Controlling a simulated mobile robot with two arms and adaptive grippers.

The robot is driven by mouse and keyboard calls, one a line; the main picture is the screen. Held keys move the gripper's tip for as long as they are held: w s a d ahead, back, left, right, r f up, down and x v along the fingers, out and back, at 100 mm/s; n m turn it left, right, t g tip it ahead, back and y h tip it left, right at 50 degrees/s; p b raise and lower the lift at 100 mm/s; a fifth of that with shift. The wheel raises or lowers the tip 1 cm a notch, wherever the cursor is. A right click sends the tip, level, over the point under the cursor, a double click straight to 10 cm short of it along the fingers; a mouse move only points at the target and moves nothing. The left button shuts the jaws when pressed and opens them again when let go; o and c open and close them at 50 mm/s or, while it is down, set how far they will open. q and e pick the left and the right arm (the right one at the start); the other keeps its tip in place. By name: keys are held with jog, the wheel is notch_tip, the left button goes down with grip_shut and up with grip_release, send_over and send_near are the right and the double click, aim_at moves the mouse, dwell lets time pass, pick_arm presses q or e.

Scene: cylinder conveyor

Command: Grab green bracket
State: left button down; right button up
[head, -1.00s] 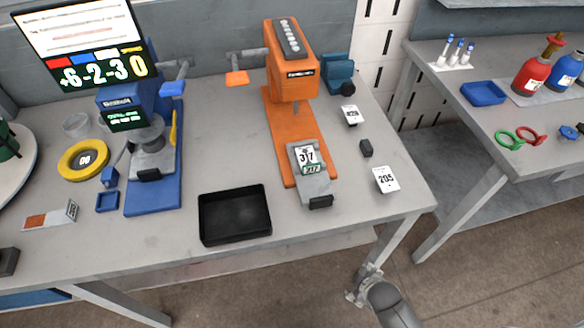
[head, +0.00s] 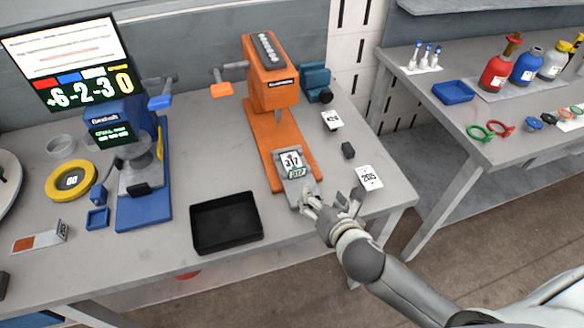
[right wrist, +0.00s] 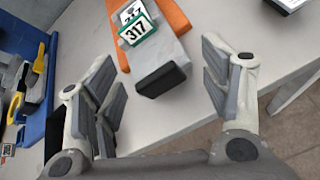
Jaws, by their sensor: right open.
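A small green bracket (head: 297,173) marked 317 sits below a white 37 card (head: 291,161) on the grey block at the front of the orange press (head: 272,80). In the right wrist view the green bracket (right wrist: 137,30) is ahead, beyond a black end piece (right wrist: 160,80). My right gripper (head: 333,198) is open and empty at the table's front edge, by the front end of the grey block. In the right wrist view its fingers (right wrist: 160,78) are spread to either side of the black end piece, with the bracket beyond their tips. My left gripper is not in view.
A black tray (head: 226,246) lies left of the gripper. A white 205 card (head: 369,177) and a small dark block (head: 348,150) lie to its right. A blue press (head: 143,200) stands at left. A second table at right holds bottles and green and red rings (head: 480,132).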

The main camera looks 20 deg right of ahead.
jog(key=a+r+n, duration=0.1)
jog(key=r+n, duration=0.1)
jog(key=n, duration=0.2)
jog(key=n+t, duration=0.1)
send_near(298, 170)
jog(key=w, duration=0.2)
jog(key=w+f, duration=0.1)
jog(key=shift+d+f+y+p, duration=0.1)
jog(key=shift+d+y+p, duration=0.2)
jog(key=shift+d, duration=0.05)
jog(key=shift+w+a+f, duration=0.1)
jog(key=shift+w, duration=0.3)
jog(key=shift+p+x, duration=0.55)
jog(key=shift+x, duration=1.65)
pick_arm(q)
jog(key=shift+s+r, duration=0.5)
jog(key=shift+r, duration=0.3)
pick_arm(e)
jog(key=shift+a, duration=0.1)
jog(key=c, duration=1.2)
